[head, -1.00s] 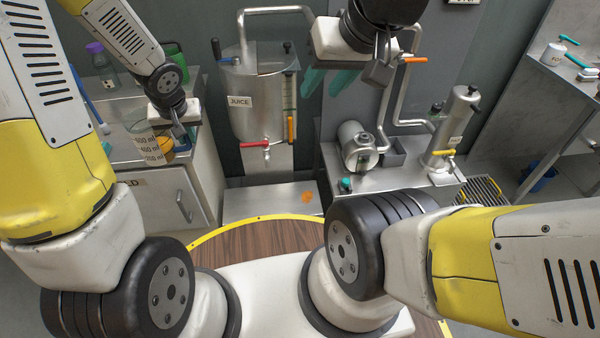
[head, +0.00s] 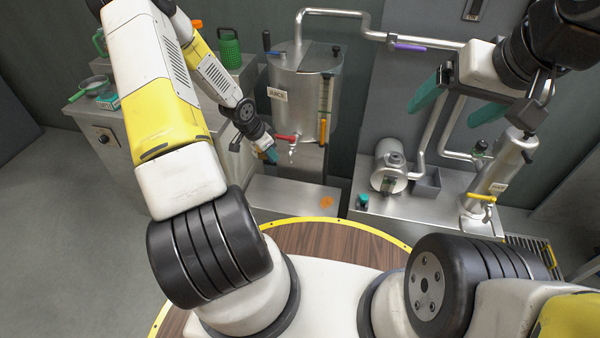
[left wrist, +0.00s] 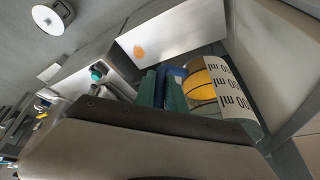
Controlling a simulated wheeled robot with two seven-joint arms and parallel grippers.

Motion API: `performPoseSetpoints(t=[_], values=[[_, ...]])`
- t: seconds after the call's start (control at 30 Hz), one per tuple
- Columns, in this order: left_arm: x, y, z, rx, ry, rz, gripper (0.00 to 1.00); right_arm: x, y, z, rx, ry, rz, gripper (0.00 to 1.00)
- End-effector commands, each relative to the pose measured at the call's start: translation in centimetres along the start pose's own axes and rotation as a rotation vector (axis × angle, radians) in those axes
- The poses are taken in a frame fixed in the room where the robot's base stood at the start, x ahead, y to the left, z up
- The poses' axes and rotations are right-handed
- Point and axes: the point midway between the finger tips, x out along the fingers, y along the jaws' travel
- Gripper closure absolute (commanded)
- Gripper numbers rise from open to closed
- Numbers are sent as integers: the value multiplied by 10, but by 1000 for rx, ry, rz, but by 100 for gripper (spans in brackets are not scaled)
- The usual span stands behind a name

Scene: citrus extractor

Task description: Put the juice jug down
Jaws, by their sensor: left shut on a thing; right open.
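The juice jug (left wrist: 218,92) shows close up in the left wrist view, with "ml" marks on a white band and a yellow-orange part. It is tilted in that view. My left gripper's blue-green fingers (left wrist: 167,88) are shut on it. In the head view my left gripper (head: 269,152) is in front of the juice tank (head: 296,105), near its red-handled tap (head: 287,138). The jug cannot be made out there. My right gripper (head: 462,105) is open and empty, raised at the upper right.
A metal platform (head: 290,193) with an orange patch (head: 327,202) lies below the tank; it also shows in the left wrist view (left wrist: 180,28). A metal bench (head: 400,207) with a cylinder (head: 388,172) stands to the right. A counter (head: 85,117) with several containers is at the left.

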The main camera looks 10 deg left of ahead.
Motion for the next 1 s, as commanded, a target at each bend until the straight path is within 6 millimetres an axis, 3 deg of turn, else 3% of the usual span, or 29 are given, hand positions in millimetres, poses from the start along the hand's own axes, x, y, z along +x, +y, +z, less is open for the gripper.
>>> performPoseSetpoints(t=[0.03,0.17,0.4,0.63,0.77,1.0], values=[[20,-6,18,39,6,30,100,0,0,0,0,0,0,13],[62,-18,52,201,18,95,100,0,0,0,0,0,0,13],[140,-31,129,474,32,205,100,0,0,0,0,0,0,13],[182,-38,188,612,37,255,100,0,0,0,0,0,0,13],[191,-38,196,638,38,264,100,0,0,0,0,0,0,13],[215,-16,153,649,39,267,100,0,0,0,0,0,0,13]])
